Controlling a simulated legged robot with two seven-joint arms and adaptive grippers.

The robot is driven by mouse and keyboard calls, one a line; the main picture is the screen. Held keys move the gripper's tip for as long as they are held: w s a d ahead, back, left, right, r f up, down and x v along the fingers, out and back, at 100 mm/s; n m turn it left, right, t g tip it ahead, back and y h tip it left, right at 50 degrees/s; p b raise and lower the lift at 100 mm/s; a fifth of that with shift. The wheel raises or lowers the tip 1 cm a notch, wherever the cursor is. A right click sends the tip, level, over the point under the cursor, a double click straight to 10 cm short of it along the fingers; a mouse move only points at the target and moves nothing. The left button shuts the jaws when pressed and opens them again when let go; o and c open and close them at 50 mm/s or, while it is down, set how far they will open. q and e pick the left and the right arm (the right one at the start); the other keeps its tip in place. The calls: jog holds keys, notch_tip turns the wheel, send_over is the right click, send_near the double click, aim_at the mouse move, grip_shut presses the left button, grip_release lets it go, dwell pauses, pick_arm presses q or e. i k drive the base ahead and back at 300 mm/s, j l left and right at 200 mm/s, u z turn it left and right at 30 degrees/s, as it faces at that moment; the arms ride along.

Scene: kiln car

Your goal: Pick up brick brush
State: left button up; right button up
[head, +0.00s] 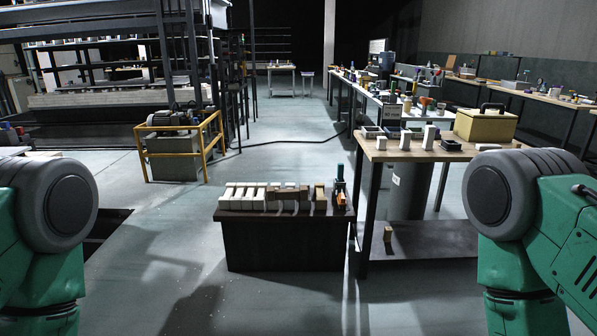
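A low dark bench (283,245) stands ahead of me, near the middle of the head view. Pale bricks (243,197) lie in a row on its left part, with tan bricks (287,193) to their right. At its right end are a small orange item (341,199) and a dark teal upright item (339,172). They are too small to tell whether either is the brick brush. My two green arms show at the left and right edges. Both grippers are outside the picture.
A wooden-topped workbench (440,153) stands right of the low bench, carrying white blocks, trays and a yellow toolbox (485,124). A yellow-railed motor unit (178,140) stands behind left. The floor before the low bench is clear.

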aim_at(341, 200)
jog(key=i, duration=2)
jog(key=i+z, duration=0.1)
jog(key=i, duration=0.45)
jog(key=i+j+z, duration=0.15)
jog(key=i, duration=0.35)
jog(key=i+j+z, duration=0.1)
jog(key=i, duration=0.45)
